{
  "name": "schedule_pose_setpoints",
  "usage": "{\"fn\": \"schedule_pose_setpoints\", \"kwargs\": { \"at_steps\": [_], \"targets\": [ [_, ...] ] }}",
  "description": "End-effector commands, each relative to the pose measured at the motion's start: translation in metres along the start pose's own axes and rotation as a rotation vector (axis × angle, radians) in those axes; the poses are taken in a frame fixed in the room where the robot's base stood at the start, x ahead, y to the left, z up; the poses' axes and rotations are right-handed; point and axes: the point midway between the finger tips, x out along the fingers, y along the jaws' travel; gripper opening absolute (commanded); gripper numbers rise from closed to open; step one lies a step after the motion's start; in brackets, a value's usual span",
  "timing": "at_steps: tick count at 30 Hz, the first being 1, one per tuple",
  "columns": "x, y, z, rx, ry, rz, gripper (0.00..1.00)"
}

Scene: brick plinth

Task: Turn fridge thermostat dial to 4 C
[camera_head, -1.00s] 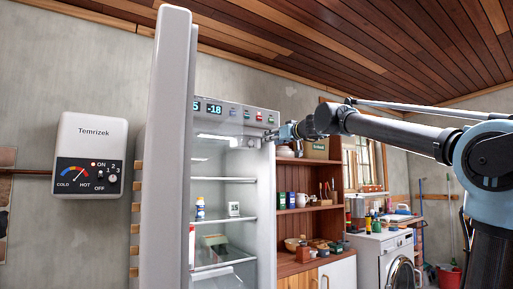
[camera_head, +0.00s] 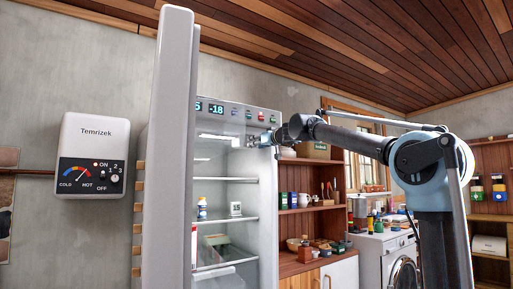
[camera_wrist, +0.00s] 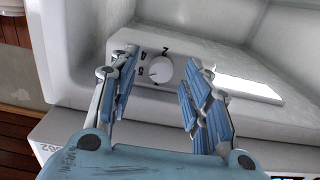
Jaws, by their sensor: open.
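The fridge (camera_head: 263,100) stands with its door (camera_head: 168,150) swung open toward me. The thermostat dial (camera_wrist: 160,69) is a small round white knob on a pale recessed panel inside the fridge, with dark numerals around it; its pointer setting is too small to read surely. My gripper (camera_wrist: 163,82) is open, with one blue-padded finger on each side of the dial. I cannot tell whether the pads touch it. In the head view my gripper (camera_head: 271,138) reaches the upper right of the fridge opening, and the dial cannot be made out there.
The fridge's top panel has displays (camera_head: 208,107) and coloured buttons. Shelves below hold a bottle (camera_head: 202,208) and other items. A Temrizek heater (camera_head: 91,155) hangs on the left wall. A wooden shelf unit (camera_head: 310,222) and a washing machine (camera_head: 388,262) stand to the right.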

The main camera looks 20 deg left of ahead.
Motion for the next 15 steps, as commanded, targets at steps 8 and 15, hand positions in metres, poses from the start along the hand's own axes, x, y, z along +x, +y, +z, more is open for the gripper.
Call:
{"fn": "schedule_pose_setpoints", "kwargs": {
  "at_steps": [8,15],
  "targets": [
    [0.0124,-0.0004,0.0001,0.0,0.0,0.0,0.44],
    [0.0125,-0.0003,0.0002,0.0,0.0,0.0,0.44]
  ]
}}
